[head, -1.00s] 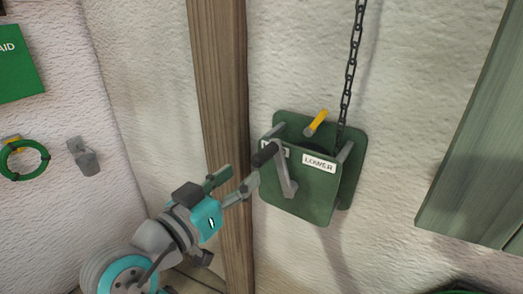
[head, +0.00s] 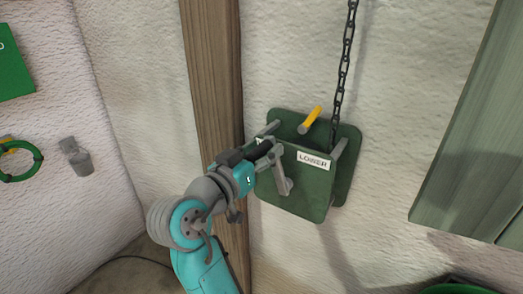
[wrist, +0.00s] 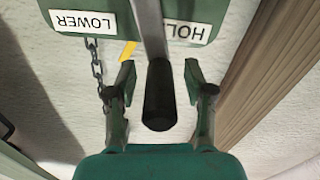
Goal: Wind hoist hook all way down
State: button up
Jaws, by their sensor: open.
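The green hoist winch (head: 296,198) is fixed to the wall and carries a white LOWER label (head: 313,160). Its grey crank arm (head: 281,175) slants up from the pivot to a black handle grip (wrist: 159,98). My gripper (head: 262,155) is at the crank's upper end. In the wrist view my gripper (wrist: 158,86) is open, with one finger on each side of the black grip and visible gaps to both. A dark chain (head: 343,70) runs from the winch up out of view. The hook is not in view.
A yellow lever (head: 310,119) sticks up from the winch behind the crank. A wooden post (head: 211,80) stands close to its left. A grey-green board (head: 475,150) is at the right. A green hose loop (head: 20,160) and grey bracket (head: 76,157) are on the left wall.

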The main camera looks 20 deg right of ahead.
grip_shut()
jog(key=shift+w, duration=0.1)
jog(key=w+a+f+n, duration=0.5)
jog(key=w+f+n, duration=0.15)
jog(key=n, duration=0.35)
notch_tip(320, 180, down, 10)
jog(key=s+n, duration=0.1)
jog(key=n, duration=0.8)
jog(key=shift+d+f+n, duration=0.2)
jog(key=shift+d+n, duration=0.2)
jog(key=shift+d, duration=0.05)
